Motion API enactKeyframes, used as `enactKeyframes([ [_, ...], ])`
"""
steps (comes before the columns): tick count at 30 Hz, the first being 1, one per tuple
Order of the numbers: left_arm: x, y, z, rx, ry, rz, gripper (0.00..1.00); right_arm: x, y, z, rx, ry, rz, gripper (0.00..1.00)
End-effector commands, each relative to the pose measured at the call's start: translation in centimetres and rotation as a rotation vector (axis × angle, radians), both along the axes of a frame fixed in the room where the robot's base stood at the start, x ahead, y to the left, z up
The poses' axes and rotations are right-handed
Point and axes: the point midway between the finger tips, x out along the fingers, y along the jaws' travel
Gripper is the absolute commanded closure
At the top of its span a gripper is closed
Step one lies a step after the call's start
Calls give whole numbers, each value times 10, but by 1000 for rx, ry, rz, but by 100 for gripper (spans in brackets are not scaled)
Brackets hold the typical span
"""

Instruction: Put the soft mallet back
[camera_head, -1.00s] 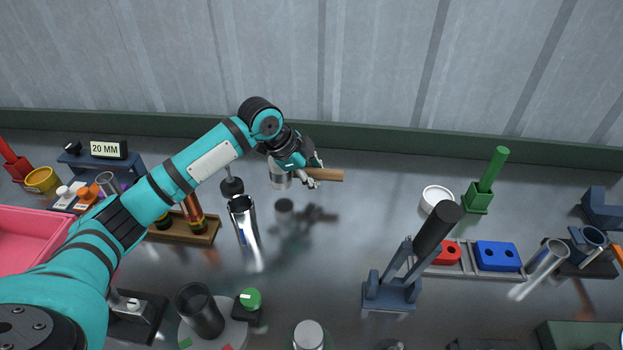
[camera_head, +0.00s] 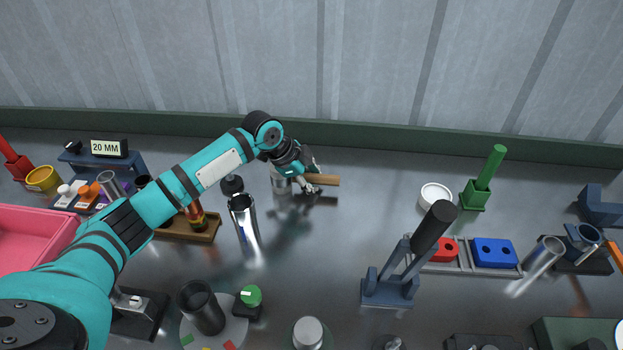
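The soft mallet has a wooden handle (camera_head: 324,180) pointing right and a pale grey head (camera_head: 281,182), partly hidden behind my gripper. It lies roughly level at or just above the bench, near the back middle; I cannot tell if it touches. My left gripper (camera_head: 309,186) is around the handle close to the head and looks shut on it, though its fingers are small and partly hidden. My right gripper is not in view.
A chrome tube (camera_head: 243,217) stands left of the mallet. A dark blue stand with a black cylinder (camera_head: 433,228) is at right, near a white ring (camera_head: 435,196) and green post (camera_head: 489,170). A pink bin (camera_head: 35,235) is at left. Bench between mallet and ring is clear.

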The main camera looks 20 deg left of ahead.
Motion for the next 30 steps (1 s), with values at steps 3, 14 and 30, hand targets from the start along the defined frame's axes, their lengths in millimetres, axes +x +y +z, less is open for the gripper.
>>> enactKeyframes([
  [3, 0, 0, 1, 0, 0, 0, 61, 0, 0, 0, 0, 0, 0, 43],
  [14, 0, 0, 3, 0, 0, -1, 55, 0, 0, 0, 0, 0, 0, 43],
  [30, -33, 34, 88, 1, -3, 1, 55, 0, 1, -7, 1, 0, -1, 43],
])
